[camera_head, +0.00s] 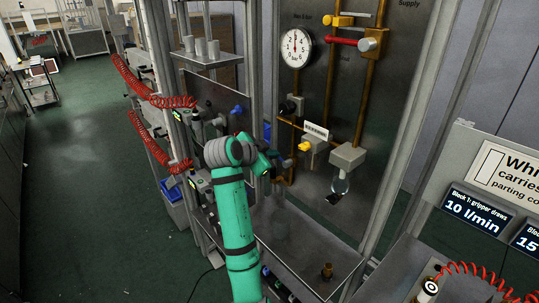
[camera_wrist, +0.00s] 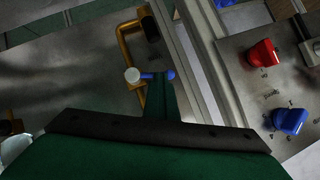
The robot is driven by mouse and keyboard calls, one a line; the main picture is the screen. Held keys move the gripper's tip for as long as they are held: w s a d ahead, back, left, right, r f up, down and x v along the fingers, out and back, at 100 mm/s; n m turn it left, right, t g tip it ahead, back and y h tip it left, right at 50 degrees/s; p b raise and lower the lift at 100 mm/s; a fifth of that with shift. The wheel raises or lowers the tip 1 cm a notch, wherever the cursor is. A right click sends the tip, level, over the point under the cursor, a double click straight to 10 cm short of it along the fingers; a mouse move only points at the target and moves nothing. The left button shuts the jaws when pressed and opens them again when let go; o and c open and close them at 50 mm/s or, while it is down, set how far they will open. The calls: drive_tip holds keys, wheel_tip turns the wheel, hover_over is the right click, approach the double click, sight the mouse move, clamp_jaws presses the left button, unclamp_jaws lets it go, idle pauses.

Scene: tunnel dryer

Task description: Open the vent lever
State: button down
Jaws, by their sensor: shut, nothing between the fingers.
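A small blue lever (camera_head: 287,163) sits low on the brass piping of the steel panel, just right of my gripper (camera_head: 264,165). In the wrist view the blue lever (camera_wrist: 150,76) runs sideways from a pale round valve end (camera_wrist: 132,75). My gripper (camera_wrist: 162,98) is shut and empty; its tip is close to the lever in the picture, and I cannot tell whether they touch. A yellow lever (camera_head: 304,146) is on a valve block up and to the right.
A pressure gauge (camera_head: 296,47), a red lever (camera_head: 341,40) and another yellow lever (camera_head: 338,21) are higher on the panel. A frame post stands beside my arm. A red knob (camera_wrist: 262,54) and a blue knob (camera_wrist: 290,121) are on the neighbouring panel.

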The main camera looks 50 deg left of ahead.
drive_tip(key=shift+w+a+r, duration=0.1)
drive_tip(key=shift+a+r, duration=0.3)
drive_tip(key=shift+a, duration=0.1)
drive_tip(key=shift+r, duration=0.85)
drive_tip(key=d+r+v, duration=0.1)
drive_tip(key=v, duration=1.1)
drive_tip(key=shift+w, duration=0.35)
